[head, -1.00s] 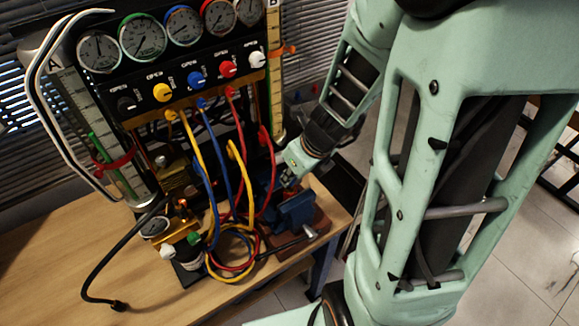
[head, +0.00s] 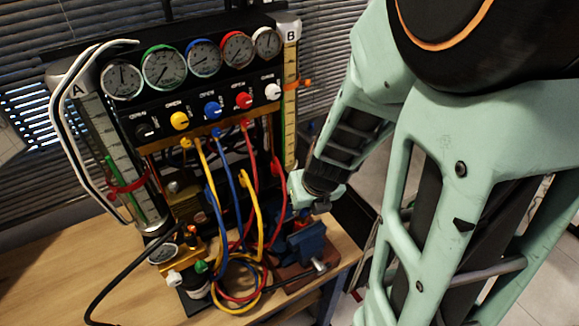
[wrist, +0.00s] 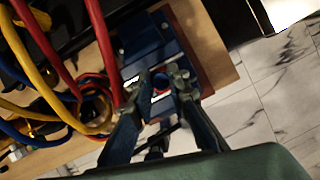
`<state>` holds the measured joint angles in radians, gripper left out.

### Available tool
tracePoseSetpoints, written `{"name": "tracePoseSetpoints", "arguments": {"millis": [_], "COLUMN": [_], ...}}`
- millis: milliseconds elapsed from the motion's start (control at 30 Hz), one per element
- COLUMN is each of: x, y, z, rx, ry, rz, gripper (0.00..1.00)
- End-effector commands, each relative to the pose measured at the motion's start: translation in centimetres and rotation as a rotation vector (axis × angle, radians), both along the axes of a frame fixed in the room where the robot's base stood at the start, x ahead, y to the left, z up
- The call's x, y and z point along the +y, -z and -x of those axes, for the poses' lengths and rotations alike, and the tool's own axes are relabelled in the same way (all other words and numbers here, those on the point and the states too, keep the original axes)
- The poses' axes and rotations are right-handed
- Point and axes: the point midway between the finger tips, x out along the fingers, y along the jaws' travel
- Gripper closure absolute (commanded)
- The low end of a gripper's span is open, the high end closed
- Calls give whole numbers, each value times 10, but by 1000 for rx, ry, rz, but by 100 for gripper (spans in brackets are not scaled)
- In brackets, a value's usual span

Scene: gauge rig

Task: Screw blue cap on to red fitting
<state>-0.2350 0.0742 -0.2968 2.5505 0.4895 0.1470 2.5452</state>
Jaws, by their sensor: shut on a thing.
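In the head view my gripper (head: 308,207) points down just above the vise (head: 305,243), at the right end of the bench. The vise also shows in the wrist view (wrist: 146,42).
The gauge panel (head: 195,105) with dials and coloured knobs stands behind and left. Red, blue and yellow hoses (head: 240,205) loop close beside the vise and beside my left finger in the wrist view. The wooden bench (head: 60,265) ends just right of the vise; tiled floor lies beyond.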

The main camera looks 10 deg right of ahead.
Motion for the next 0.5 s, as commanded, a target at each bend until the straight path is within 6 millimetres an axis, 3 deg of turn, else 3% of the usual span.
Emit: {"name": "tracePoseSetpoints", "arguments": {"millis": [500], "x": [-1], "y": [0], "z": [-1], "rx": [-4], "ry": [79], "rz": [-1], "gripper": [96]}}
